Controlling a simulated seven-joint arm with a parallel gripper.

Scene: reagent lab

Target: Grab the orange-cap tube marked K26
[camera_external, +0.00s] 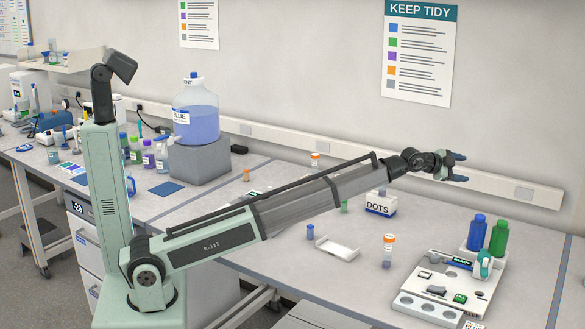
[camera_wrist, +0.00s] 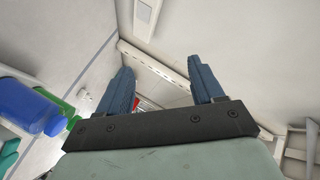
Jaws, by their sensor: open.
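An orange-cap tube (camera_external: 388,252) with a white label stands upright on the bench, right of the white tray. A second orange-cap container (camera_external: 315,160) stands farther back near the wall, and a small orange-topped item (camera_external: 246,175) stands left of it. No marking is legible, so I cannot tell which is K26. My gripper (camera_external: 461,168) is open and empty, raised well above the bench at the right, apart from all of these. In the wrist view both fingers (camera_wrist: 158,66) are spread with nothing between them. No orange-cap tube is clearly visible there.
A blue bottle (camera_external: 477,234) and a green bottle (camera_external: 498,239) stand below my gripper, behind a pale device (camera_external: 440,292). A white tray (camera_external: 337,248), a DOTS box (camera_external: 380,208) and a small blue-capped item (camera_external: 310,232) are nearby. Bench lies clear around the front orange-cap tube.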

